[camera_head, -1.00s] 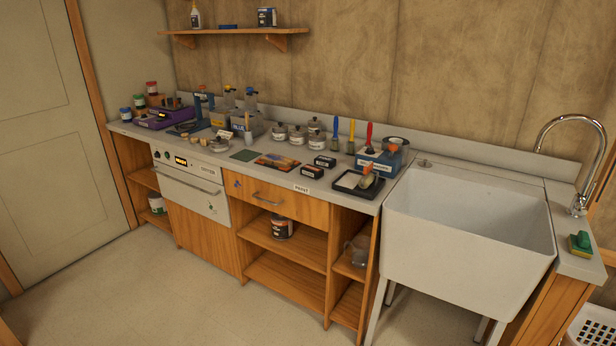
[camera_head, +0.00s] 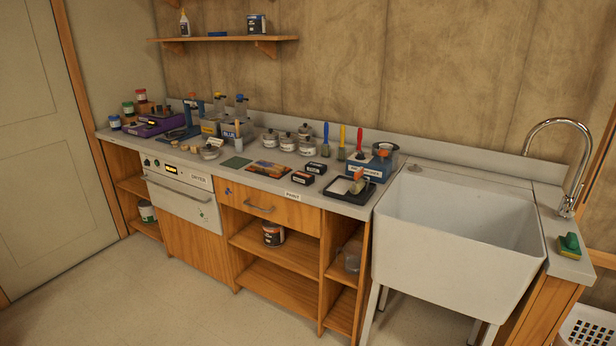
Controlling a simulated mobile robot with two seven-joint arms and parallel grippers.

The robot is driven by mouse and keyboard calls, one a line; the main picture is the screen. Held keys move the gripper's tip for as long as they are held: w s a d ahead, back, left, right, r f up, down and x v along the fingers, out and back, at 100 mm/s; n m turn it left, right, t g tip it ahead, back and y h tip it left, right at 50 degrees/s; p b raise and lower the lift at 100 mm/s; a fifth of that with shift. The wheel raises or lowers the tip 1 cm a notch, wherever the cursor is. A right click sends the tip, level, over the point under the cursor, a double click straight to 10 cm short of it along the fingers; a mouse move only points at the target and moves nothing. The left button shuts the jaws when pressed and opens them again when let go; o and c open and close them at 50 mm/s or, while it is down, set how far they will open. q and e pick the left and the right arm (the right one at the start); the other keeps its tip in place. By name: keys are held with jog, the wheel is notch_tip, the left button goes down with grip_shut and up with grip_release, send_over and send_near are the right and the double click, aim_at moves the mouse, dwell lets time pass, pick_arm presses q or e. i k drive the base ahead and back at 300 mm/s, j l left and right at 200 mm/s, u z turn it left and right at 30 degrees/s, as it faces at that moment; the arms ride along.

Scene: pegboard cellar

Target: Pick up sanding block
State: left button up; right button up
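No object can be surely told as the sanding block at this distance. Two small dark blocks with pale labels lie on the counter near its front edge: a nearer block (camera_head: 302,180) and a block behind it (camera_head: 316,168). Either may be the sanding block; the labels are too small to read. A green and yellow sponge-like block (camera_head: 569,245) lies on the ledge right of the sink. Neither of my grippers is in view.
The counter (camera_head: 230,180) holds jars, brushes, a black paint tray (camera_head: 350,191) and a blue box (camera_head: 372,165). A deep white sink (camera_head: 455,240) stands to its right. Open shelves (camera_head: 280,275) are below. The floor (camera_head: 90,285) in front is clear.

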aim_at(299, 177)
jog(key=i+j+z, duration=0.1)
jog(key=z, duration=0.25)
jog(key=i+j+z, duration=0.15)
jog(key=z, duration=0.2)
jog(key=i+j+z, duration=0.15)
jog(key=z, duration=0.15)
jog(key=i+j+z, duration=0.1)
jog(key=j, duration=0.2)
jog(key=i+j+z, duration=0.25)
jog(key=j, duration=0.35)
jog(key=i+j, duration=0.15)
jog(key=j, duration=0.15)
jog(key=i+j, duration=0.15)
jog(key=j, duration=0.15)
jog(key=i+j+z, duration=0.1)
jog(key=j, duration=0.2)
